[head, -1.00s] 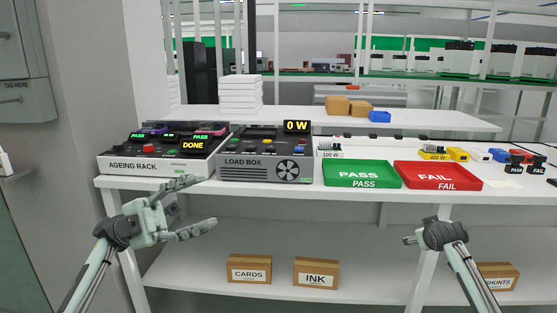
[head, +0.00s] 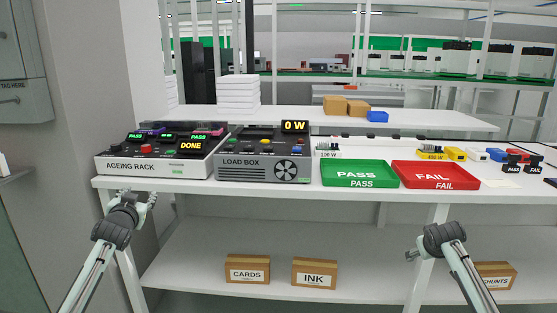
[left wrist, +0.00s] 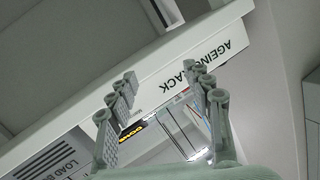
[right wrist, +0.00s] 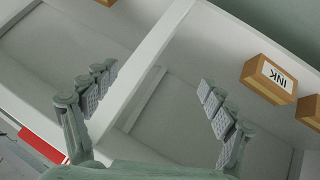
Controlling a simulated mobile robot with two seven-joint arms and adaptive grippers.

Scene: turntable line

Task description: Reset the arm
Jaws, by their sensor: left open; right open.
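My left gripper (head: 146,198) is in front of the table's front edge, below the ageing rack (head: 165,155). In the left wrist view its fingers (left wrist: 160,90) are spread apart with nothing between them, and the rack's lettered front lies beyond. My right arm comes in at the lower right of the head view, and its gripper (head: 412,256) is mostly hidden behind the wrist, in front of the lower shelf. In the right wrist view its fingers (right wrist: 157,90) are wide apart and empty.
The table carries the load box (head: 262,155), a green PASS tray (head: 360,184), a red FAIL tray (head: 436,184) and several small parts. Boxes marked CARDS (head: 247,269) and INK (head: 314,272) stand on the lower shelf (head: 210,270). Space in front of the table looks free.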

